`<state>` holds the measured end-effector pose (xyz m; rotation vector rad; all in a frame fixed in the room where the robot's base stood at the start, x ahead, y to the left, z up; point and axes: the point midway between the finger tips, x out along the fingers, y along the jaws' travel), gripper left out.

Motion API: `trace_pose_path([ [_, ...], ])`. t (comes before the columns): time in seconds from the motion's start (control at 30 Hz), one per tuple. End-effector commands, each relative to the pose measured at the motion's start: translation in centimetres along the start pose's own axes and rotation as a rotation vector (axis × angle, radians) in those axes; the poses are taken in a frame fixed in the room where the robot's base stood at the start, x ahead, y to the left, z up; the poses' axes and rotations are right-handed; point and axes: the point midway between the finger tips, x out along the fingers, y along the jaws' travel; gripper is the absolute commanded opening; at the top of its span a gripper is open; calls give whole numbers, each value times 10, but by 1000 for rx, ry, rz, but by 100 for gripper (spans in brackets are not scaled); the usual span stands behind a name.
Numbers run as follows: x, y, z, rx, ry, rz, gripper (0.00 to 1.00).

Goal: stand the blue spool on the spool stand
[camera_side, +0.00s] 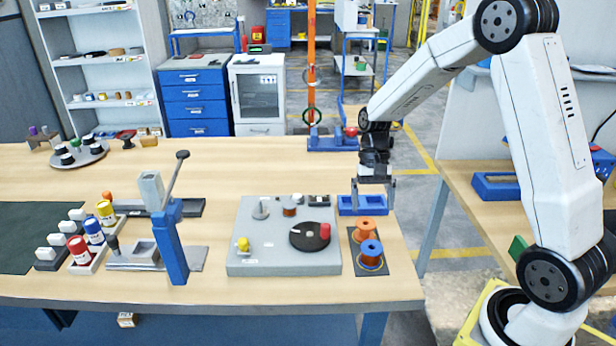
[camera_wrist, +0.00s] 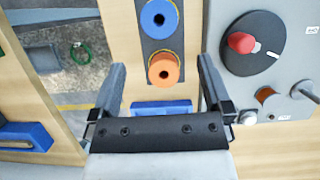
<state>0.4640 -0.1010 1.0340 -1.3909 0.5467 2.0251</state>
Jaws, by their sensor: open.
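The blue spool (camera_side: 371,251) stands upright on a dark mat (camera_side: 356,262) at the table's right front; it also shows at the top of the wrist view (camera_wrist: 159,19). The orange spool (camera_side: 366,231) stands just behind it and shows nearer my fingers in the wrist view (camera_wrist: 164,70). My gripper (camera_side: 373,196) points down, open and empty, above the blue tray (camera_side: 348,206), behind both spools. On the grey panel (camera_side: 250,265), a grey disc with an upright pin (camera_side: 260,211) may be the spool stand; I cannot tell for sure.
Paint bottles (camera_side: 105,211) stand further left. The table's right edge is close to the spools.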

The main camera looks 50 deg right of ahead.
Motion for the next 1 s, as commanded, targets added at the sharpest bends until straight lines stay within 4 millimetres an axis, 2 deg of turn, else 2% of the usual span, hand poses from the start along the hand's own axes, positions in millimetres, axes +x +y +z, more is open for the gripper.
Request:
trace_pose_path([
  [0.27, 12, -13, 33, -205, 168, 29, 100],
  [0.5, 29, -22, 76, -495, 381, 54, 100],
  [0.7, 40, -24, 103, -688, 515, 60, 100],
  [1.0, 45, -24, 114, -772, 572, 60, 100],
])
